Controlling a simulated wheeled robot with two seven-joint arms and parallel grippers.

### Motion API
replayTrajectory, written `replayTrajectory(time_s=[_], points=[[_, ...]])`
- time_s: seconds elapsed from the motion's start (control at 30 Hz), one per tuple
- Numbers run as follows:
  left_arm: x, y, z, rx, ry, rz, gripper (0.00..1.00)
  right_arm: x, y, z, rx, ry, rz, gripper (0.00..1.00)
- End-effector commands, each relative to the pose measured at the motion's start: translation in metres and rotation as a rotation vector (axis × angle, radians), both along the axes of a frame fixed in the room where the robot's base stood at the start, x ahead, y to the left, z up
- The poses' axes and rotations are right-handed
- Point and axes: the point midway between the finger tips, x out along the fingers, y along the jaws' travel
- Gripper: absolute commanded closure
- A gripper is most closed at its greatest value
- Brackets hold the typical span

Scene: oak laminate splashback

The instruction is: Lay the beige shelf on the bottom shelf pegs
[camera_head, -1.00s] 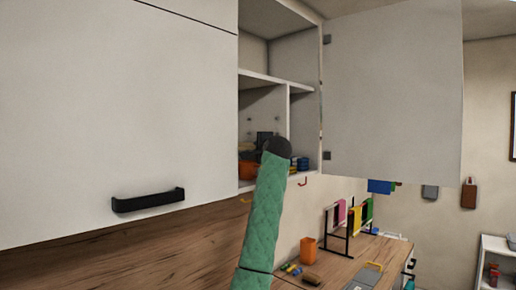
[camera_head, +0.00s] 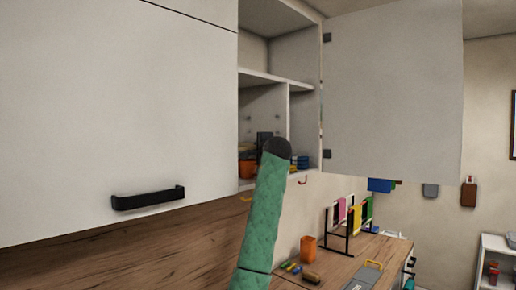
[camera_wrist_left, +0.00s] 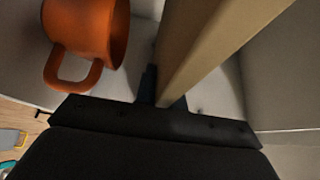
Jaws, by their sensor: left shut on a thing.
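The beige shelf (camera_wrist_left: 215,45) is a long board running up and right from my left gripper (camera_wrist_left: 163,90) in the left wrist view. The gripper is shut on its near end. In the head view, my green-sleeved arm reaches to the open cabinet (camera_head: 305,180) and its dark joint hides much of the lower compartment; I cannot make out the board there. Small dots, perhaps shelf pegs (camera_head: 277,117), show on the compartment's inner wall. Whether the board touches any peg is hidden. My right gripper is out of view.
An orange mug (camera_wrist_left: 85,30) stands close left of the gripper and shelf. The cabinet door (camera_head: 393,95) stands open to the right; a closed door (camera_head: 110,110) is at left.

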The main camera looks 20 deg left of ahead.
Motion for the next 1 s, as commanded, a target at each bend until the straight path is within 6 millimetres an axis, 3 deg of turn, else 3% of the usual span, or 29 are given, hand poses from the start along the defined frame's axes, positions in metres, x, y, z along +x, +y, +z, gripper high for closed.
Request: replayTrajectory(time_s=[0.33,0.37,0.47,0.9,0.97,1.0], points=[[0.0,0.0,0.001,0.001,-0.002,0.0,1.0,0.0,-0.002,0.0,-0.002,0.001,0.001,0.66],[0.0,0.0,0.001,0.001,-0.002,0.0,0.83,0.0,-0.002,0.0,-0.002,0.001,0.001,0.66],[0.0,0.0,0.001,0.001,-0.002,0.0,0.64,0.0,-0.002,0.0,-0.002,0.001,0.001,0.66],[-0.006,-0.006,-0.004,-0.001,0.001,0.0,0.64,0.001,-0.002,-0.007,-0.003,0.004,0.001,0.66],[-0.011,-0.01,-0.004,0.0,-0.001,-0.001,0.64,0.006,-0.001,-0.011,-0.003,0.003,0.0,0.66],[-0.015,-0.014,-0.005,0.0,-0.003,-0.001,0.64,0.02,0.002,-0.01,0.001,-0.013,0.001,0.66]])
